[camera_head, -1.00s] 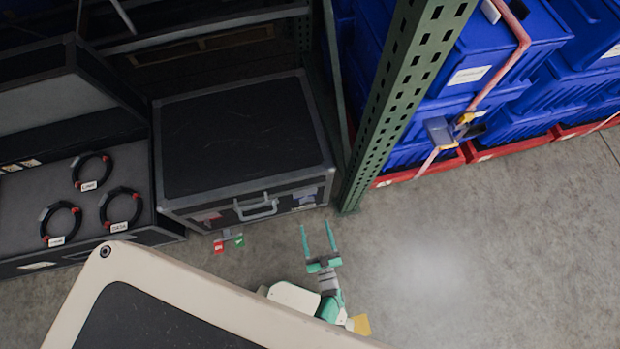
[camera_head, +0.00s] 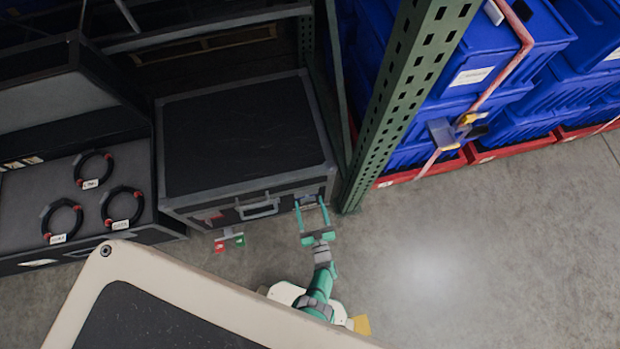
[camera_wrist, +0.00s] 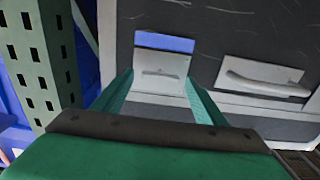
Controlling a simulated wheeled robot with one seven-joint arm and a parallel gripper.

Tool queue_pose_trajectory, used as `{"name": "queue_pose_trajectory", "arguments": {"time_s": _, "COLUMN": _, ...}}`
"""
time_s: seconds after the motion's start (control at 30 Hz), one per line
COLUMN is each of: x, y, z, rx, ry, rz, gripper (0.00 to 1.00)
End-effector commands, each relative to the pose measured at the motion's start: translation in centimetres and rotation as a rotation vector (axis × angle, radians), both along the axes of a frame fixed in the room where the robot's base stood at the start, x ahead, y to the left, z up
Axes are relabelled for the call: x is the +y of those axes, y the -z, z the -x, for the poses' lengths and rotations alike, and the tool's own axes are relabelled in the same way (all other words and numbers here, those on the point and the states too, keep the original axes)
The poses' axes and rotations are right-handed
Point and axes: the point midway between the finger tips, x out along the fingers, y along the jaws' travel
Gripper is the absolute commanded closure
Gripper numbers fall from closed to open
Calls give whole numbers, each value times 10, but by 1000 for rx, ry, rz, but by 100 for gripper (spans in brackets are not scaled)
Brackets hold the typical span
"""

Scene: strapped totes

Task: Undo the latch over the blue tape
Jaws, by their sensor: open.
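The black case (camera_head: 245,140) with grey edges stands by the green post. On the right of its front is a pale latch plate, seen in the wrist view (camera_wrist: 160,72), with a strip of blue tape (camera_wrist: 165,43) beside it. In the head view the blue tape (camera_head: 306,199) is small and partly covered by my fingers. My gripper (camera_head: 311,203) is open, its two teal fingers pointing at the case front. In the wrist view, the latch plate lies between the fingertips (camera_wrist: 158,80). I cannot tell whether they touch it.
The green post (camera_head: 408,95) stands close on the right, before strapped blue totes (camera_head: 500,80). Floor at right is clear.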

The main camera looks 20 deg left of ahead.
Motion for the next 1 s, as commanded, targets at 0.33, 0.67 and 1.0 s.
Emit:
{"name": "queue_pose_trajectory", "arguments": {"time_s": 0.33, "x": 0, "y": 0, "z": 0, "rx": -1, "ry": 0, "rz": 0, "gripper": 76}}
{"name": "queue_pose_trajectory", "arguments": {"time_s": 0.67, "x": 0, "y": -1, "z": -1, "rx": -51, "ry": 1, "rz": 72, "gripper": 76}}
{"name": "queue_pose_trajectory", "arguments": {"time_s": 1.0, "x": 1, "y": -1, "z": -1, "rx": -205, "ry": 3, "rz": 302, "gripper": 76}}
